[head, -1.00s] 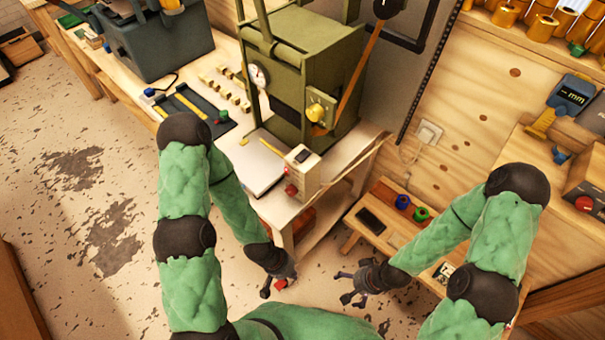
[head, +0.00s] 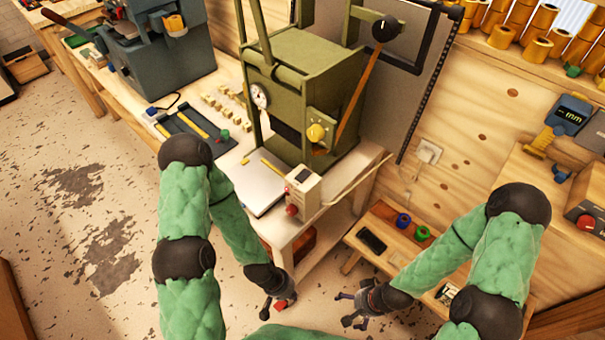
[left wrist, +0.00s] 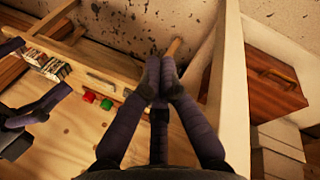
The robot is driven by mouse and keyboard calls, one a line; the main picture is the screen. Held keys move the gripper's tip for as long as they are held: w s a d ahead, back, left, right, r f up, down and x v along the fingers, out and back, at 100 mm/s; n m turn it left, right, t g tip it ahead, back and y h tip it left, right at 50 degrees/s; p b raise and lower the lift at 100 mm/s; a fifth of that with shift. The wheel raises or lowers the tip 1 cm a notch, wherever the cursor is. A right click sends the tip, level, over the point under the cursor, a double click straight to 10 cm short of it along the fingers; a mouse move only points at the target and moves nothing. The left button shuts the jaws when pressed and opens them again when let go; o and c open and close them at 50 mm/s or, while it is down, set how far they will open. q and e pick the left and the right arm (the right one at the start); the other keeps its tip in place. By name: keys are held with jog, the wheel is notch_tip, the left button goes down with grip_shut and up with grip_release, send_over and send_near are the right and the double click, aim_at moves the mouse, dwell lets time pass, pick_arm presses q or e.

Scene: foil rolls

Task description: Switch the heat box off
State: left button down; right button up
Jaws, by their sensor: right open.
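The heat box is an olive-green cabinet (head: 290,70) on the workbench in the head view, with a round gauge (head: 260,96) and a yellow knob (head: 316,132) on its front. A small cream box (head: 303,192) with a dark top switch and a red button (head: 292,210) stands at the bench edge before it. My left gripper (head: 276,308) is low in front of the bench, below the cream box. Its fingers (left wrist: 160,75) meet in the left wrist view, seemingly empty. My right gripper (head: 352,312) is open, near the low bench, apart from the heat box.
A white sheet (head: 258,187) and a dark tray (head: 186,130) lie on the workbench. The floor (head: 90,230) at left is open.

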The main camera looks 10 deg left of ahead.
pick_arm(q)
jog(key=w+a+r+m+t+p, duration=0.2)
jog(key=w+r+m+t+p, duration=0.1)
jog(key=r, duration=1.3)
jog(key=w+a+r+m+t+h+p, duration=0.1)
jog(key=w+r+p, duration=0.5)
jog(key=r, duration=0.9)
jog(key=w+a+r+m+t+p, duration=0.3)
jog(key=r+p, duration=0.5)
jog(key=r, duration=0.8)
jog(key=shift+w+a+r+m+t+h, duration=0.15)
jog(key=shift+w+r+m+t+h, duration=0.15)
jog(key=shift+w+m+t, duration=0.65)
jog(key=shift+w+f, duration=0.1)
jog(key=shift+w, duration=0.05)
jog(key=b, duration=0.5)
send_over(299, 175)
notch_tip(299, 175, down, 8)
jog(key=shift+a+f, duration=0.1)
jog(key=shift+f+b, duration=0.5)
jog(key=shift+f, duration=0.35)
